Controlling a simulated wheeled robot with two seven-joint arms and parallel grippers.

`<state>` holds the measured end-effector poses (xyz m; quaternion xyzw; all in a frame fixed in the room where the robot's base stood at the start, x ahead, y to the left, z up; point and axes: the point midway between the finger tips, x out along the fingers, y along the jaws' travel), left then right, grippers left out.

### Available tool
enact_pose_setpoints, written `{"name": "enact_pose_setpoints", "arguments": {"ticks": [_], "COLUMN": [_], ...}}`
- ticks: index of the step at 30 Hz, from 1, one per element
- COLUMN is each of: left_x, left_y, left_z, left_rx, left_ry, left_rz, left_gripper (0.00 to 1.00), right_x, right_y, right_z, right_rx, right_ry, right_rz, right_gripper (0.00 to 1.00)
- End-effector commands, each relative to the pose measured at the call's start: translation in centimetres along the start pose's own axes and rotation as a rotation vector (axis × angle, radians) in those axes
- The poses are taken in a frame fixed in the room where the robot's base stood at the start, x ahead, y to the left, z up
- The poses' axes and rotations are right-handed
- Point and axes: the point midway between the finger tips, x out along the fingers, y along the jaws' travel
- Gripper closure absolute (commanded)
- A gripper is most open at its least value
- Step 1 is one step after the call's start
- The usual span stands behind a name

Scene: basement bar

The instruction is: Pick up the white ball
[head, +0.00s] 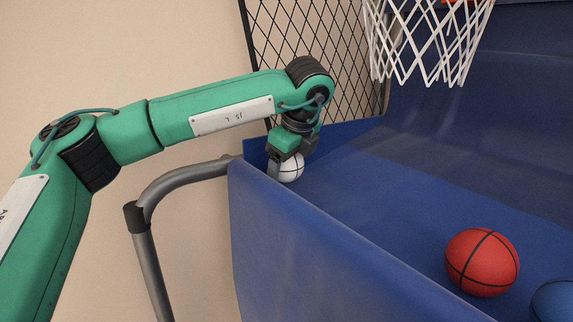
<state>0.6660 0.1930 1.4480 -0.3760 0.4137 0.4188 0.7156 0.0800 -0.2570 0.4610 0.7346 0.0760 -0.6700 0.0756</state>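The gripper hides the ball's top and left part. I cannot tell whether the fingers press on the ball or stand open around it, nor whether the ball rests on the ramp. My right gripper is not in view.
The blue ramp (370,200) has a raised side wall (310,245) on the near left. A red ball (482,262) and a blue ball (555,301) lie at lower right. A white hoop net (425,40) hangs above. Black netting (320,45) and a grey metal rail (150,240) stand left.

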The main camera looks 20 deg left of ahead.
Motion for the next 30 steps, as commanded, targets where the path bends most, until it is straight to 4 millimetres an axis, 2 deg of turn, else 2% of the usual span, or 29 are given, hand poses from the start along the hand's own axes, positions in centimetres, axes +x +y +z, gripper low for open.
{"name": "enact_pose_setpoints", "arguments": {"ticks": [10, 16, 23, 30], "left_x": [-0.3, -1.9, -6.0, -11.4], "left_y": [-0.1, -0.5, -1.4, -2.4], "left_z": [0.1, 0.8, 2.4, 4.6], "left_rx": [-0.001, -0.003, -0.003, -0.004], "left_ry": [0.000, -0.001, 0.000, -0.002], "left_rz": [-0.001, -0.003, -0.004, -0.004], "left_gripper": [0.51, 0.51, 0.51, 0.51], "right_x": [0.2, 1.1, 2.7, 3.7], "right_y": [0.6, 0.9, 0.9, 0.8], "right_z": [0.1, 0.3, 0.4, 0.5], "right_rx": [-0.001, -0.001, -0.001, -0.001], "right_ry": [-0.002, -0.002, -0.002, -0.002], "right_rz": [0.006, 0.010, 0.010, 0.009], "right_gripper": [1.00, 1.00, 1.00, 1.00]}}
